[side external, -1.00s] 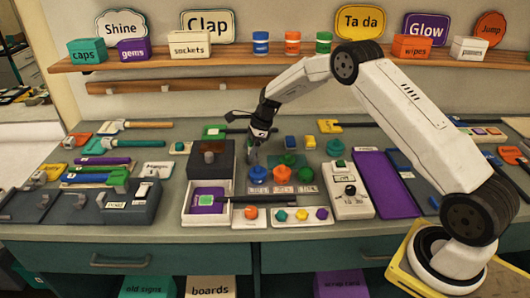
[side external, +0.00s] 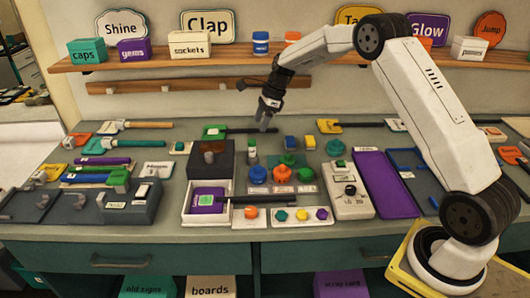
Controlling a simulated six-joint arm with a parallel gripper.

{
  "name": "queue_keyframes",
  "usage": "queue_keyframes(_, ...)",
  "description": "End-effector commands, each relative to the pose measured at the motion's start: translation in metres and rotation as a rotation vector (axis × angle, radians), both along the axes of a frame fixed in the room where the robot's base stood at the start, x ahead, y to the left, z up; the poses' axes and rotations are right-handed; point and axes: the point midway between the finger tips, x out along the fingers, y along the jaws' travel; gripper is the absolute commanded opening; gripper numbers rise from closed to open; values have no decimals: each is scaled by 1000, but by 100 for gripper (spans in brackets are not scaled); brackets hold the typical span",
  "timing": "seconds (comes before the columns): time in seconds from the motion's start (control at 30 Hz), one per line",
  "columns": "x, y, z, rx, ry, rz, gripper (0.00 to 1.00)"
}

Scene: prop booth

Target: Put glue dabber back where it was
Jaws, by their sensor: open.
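My gripper (side external: 266,122) is open and empty, pointing down. It is above the upright piece and slightly to its right, apart from it.
A white tray with a purple pad (side external: 208,200) is in front. A shelf (side external: 200,63) runs along the wall behind.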

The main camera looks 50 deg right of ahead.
Motion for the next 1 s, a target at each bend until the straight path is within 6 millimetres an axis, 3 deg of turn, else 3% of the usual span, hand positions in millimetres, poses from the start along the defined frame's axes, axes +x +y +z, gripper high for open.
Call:
queue_keyframes(0.3, -4, -7, 19, 0, 1, 0, 72)
queue_keyframes(1.0, -8, -3, 20, -17, -8, 35, 72)
